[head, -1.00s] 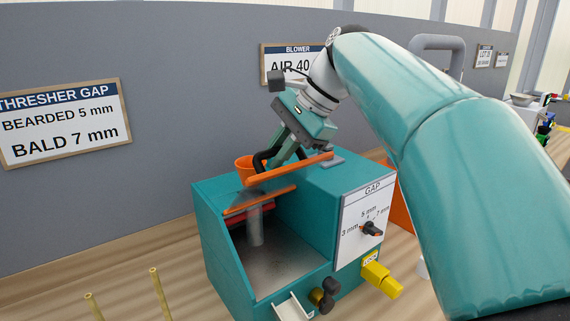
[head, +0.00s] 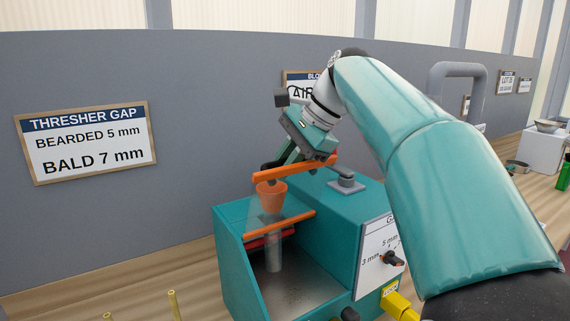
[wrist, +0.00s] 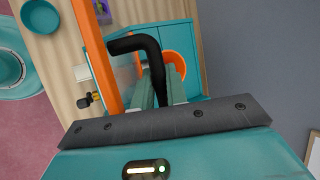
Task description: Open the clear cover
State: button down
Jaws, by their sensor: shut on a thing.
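The clear cover's orange edge bar (head: 296,168) is raised well above the teal thresher box (head: 232,262). The clear panel itself is hard to make out in the head view. In the wrist view the orange edge (wrist: 93,50) runs along the left of my fingers. A bent black handle (wrist: 150,50) stands beside it, and my gripper (wrist: 160,88) is shut on it. In the head view my gripper (head: 285,158) is just behind the raised bar, and its fingertips are partly hidden by it.
An orange cup-like hopper (head: 271,197) sits on the box below the raised bar. A second orange strip (head: 280,225) crosses the box's front top. A gap dial (head: 393,258) is on the front panel. A grey wall (head: 200,100) stands close behind.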

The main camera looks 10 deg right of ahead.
jog(key=c, duration=1.7)
grip_release()
jog(key=shift+a, duration=0.1)
jog(key=v, duration=1.4)
jog(key=shift+f, duration=0.1)
